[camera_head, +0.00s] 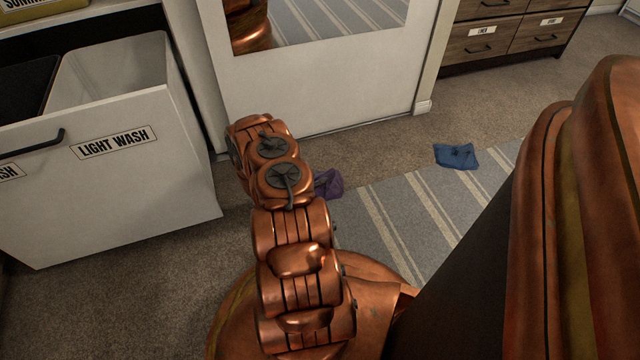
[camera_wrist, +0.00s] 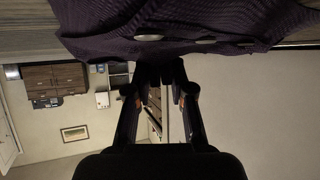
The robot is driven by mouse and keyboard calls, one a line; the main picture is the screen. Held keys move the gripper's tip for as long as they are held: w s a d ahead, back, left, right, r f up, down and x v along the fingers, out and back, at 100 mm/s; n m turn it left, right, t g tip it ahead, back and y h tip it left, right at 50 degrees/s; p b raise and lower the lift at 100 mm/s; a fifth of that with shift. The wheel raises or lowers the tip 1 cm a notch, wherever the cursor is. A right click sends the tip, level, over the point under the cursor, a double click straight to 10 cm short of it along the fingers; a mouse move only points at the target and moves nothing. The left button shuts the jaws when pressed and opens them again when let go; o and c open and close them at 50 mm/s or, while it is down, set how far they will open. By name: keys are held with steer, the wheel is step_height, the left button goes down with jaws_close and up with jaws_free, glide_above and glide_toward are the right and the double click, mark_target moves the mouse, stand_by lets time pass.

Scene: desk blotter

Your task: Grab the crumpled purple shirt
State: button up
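The crumpled purple shirt (camera_head: 329,183) lies on the floor by the edge of the striped rug, partly hidden behind my arm in the head view. In the wrist view the dark purple cloth (camera_wrist: 190,25) fills the top of the picture, close up. My gripper (camera_wrist: 161,75) reaches up to the lower edge of the cloth there, its fingers close together at the tips. The tips merge with the dark cloth, so I cannot tell whether any cloth is between them. The gripper's fingers are hidden by my arm in the head view.
A blue cloth (camera_head: 456,156) lies at the far edge of the striped rug (camera_head: 400,222). A white hamper labelled LIGHT WASH (camera_head: 110,190) stands at left. A white door (camera_head: 330,85) is behind my arm, and a wooden drawer unit (camera_head: 510,35) stands at the back right.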

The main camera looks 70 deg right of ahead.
jaws_close()
